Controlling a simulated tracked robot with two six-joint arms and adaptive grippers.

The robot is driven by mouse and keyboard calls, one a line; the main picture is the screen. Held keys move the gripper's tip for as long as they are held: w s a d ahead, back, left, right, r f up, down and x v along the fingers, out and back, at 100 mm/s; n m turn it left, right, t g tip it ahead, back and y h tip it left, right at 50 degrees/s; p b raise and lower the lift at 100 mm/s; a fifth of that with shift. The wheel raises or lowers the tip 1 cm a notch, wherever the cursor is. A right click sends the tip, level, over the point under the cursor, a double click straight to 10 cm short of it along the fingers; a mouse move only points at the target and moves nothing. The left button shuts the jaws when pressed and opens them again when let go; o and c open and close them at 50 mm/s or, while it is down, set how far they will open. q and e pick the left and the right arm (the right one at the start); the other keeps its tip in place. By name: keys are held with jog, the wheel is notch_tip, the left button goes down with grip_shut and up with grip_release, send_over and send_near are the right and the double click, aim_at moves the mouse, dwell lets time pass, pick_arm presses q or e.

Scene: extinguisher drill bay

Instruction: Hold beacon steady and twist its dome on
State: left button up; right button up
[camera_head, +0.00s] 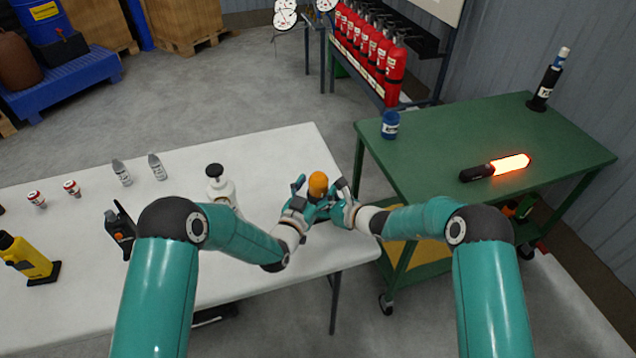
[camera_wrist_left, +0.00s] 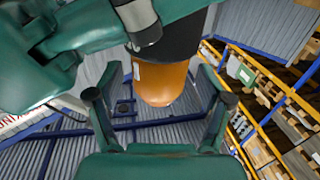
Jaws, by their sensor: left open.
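The beacon's orange dome (camera_head: 318,182) is held above the white table's right end. In the left wrist view the dome (camera_wrist_left: 160,88) meets the beacon's black base (camera_wrist_left: 178,40); I cannot tell whether it is screwed tight. My left gripper (camera_head: 304,200) is open, its fingers (camera_wrist_left: 160,98) spread on both sides of the dome with gaps visible. My right gripper (camera_head: 340,203) is at the beacon from the right; in the left wrist view its grey finger pad (camera_wrist_left: 140,20) lies against the black base. Its other finger is hidden.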

pick_arm(q)
jog(key=shift+w+d, duration=0.3)
jog(key=shift+w, duration=0.25)
jog(key=c, duration=1.2)
jog(key=shift+d+n+t+y, duration=0.1)
jog(key=shift+n+t+y, duration=0.4)
jog(key=shift+n+y, duration=0.75)
jog(key=shift+a+n+y, duration=0.2)
jog(key=shift+n+y, duration=0.05)
jog(key=shift+y, duration=0.8)
jog(key=o, duration=1.2)
